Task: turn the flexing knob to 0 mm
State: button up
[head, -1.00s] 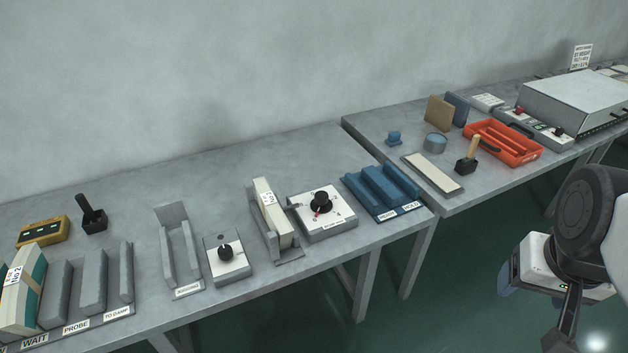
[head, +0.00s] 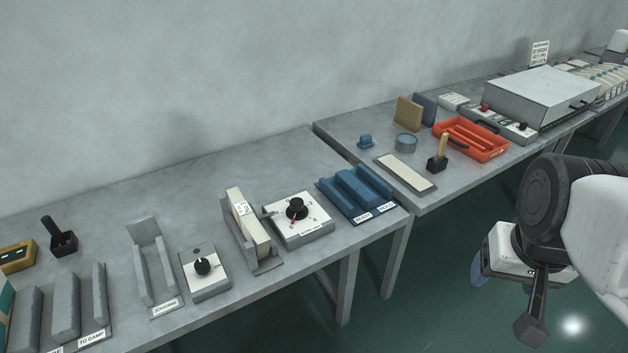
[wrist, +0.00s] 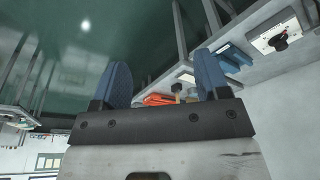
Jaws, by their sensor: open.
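The flexing knob (head: 297,206) is a round black knob with a red pointer on a white-topped box (head: 312,222), toward the right end of the nearer bench. A few scale numbers surround it, and the red mark points to the lower left; the exact reading is too small to tell. A black knob on a white plate, likely the same one, shows at the upper right of the wrist view (wrist: 281,40). My gripper (wrist: 164,72) is open and empty, its two blue fingers wide apart. In the head view it hangs at the lower right, off the bench and well away from the knob.
A second, smaller knob box (head: 204,270) stands to the left. A holder with a cream block (head: 248,228) stands close left of the flexing box, and a blue rack (head: 358,190) close right. An orange tray (head: 470,138) is on the farther bench. Open floor lies in front.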

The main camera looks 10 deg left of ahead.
jog(key=w+a+m+g+y, duration=0.1)
jog(key=w+a, duration=0.2)
jog(key=w, duration=0.3)
jog(key=w+a+m, duration=0.1)
jog(key=w+a, duration=0.3)
jog(key=w, duration=0.2)
jog(key=m+g+y, duration=0.2)
jog(key=m+g, duration=0.3)
jog(key=m, duration=0.2)
send_near(297, 201)
jog(key=f, duration=0.1)
jog(key=shift+s+a+f, duration=0.2)
jog(key=shift+s+f, duration=0.05)
jog(key=shift+s, duration=0.1)
jog(key=shift+f, duration=0.1)
jog(key=shift+x, duration=3.8)
